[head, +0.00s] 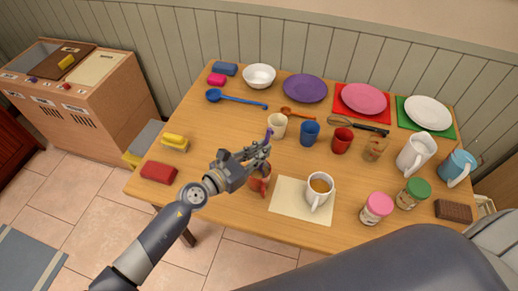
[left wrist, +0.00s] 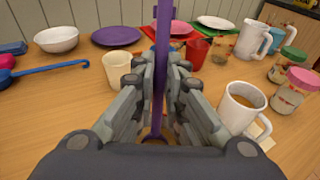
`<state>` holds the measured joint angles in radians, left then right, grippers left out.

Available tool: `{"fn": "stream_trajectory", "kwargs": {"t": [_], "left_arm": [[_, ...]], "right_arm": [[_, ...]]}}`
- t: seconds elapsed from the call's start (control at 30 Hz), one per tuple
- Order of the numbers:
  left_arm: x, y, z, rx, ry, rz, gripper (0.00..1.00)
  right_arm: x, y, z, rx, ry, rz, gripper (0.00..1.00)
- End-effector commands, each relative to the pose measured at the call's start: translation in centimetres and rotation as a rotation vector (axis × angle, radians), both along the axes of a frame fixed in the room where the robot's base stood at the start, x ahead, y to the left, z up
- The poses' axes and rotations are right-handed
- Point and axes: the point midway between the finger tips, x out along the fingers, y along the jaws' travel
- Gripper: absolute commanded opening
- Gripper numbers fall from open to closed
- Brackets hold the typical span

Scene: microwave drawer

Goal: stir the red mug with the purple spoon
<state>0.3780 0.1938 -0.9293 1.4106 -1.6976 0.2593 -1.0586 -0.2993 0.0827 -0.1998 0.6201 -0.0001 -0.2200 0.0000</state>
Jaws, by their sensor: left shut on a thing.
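My left gripper (head: 259,157) is shut on the purple spoon (head: 268,134), whose handle stands upright between the fingers. In the left wrist view the purple spoon (left wrist: 161,60) runs down between the fingers of the left gripper (left wrist: 159,85). My right gripper is not in view.
A cream cup (head: 278,125), blue cup (head: 309,134) and red cup (head: 342,140) stand behind. The table's left front, near the red block (head: 158,172), is fairly open.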

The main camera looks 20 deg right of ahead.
Motion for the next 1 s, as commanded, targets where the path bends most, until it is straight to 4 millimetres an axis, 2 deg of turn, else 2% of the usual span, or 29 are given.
{"fn": "stream_trajectory", "kwargs": {"t": [0.43,1.0], "left_arm": [[0.0,-0.2,0.2,0.000,0.000,0.001,0.00],[0.4,-1.0,4.7,-0.001,-0.001,0.001,0.00]], "right_arm": [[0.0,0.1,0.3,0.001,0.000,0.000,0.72],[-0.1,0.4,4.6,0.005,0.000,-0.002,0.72]]}}
